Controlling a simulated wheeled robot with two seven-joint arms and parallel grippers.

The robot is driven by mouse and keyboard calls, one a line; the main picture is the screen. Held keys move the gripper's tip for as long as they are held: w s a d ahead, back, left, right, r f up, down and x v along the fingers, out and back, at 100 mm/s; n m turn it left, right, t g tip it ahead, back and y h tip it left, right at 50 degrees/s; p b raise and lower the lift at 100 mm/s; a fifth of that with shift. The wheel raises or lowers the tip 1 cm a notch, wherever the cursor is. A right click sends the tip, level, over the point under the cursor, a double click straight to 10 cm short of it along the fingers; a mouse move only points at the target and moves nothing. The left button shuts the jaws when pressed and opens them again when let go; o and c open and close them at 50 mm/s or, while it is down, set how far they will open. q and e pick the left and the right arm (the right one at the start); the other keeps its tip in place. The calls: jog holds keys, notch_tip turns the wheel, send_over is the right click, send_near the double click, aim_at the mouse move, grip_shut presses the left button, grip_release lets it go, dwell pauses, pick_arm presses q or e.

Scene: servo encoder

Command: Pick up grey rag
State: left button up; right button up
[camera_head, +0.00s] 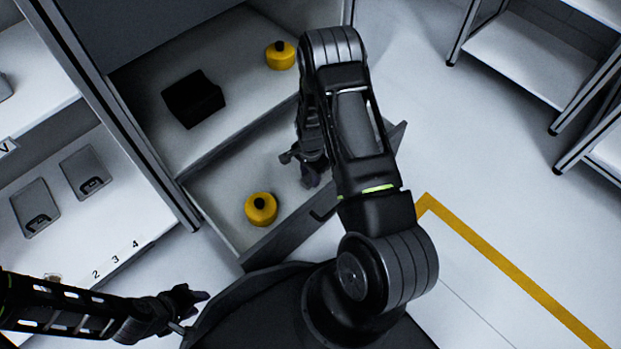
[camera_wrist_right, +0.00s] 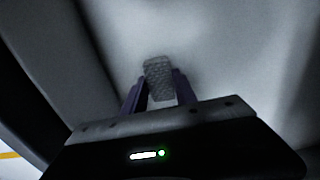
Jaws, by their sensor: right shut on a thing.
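The grey rag (camera_wrist_right: 158,77) shows in the right wrist view as a small, textured grey piece between my right gripper's fingers (camera_wrist_right: 160,92). The gripper is shut on it, over a pale surface. In the head view my right gripper (camera_head: 301,166) reaches down into the open drawer (camera_head: 222,196), near its right end. The rag cannot be made out there. My left gripper (camera_head: 196,299) is at the lower left, away from the drawer and dark; whether it is open or shut is unclear.
A yellow round object (camera_head: 261,209) lies in the drawer, left of my right gripper. Another yellow one (camera_head: 280,55) and a black box (camera_head: 193,99) are on the surface behind. A shelf (camera_head: 62,235) with grey plates stands left.

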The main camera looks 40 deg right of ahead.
aim_at(310, 177)
grip_shut()
notch_tip(310, 177, up, 10)
jog(key=p, duration=0.4)
dwell(0.4)
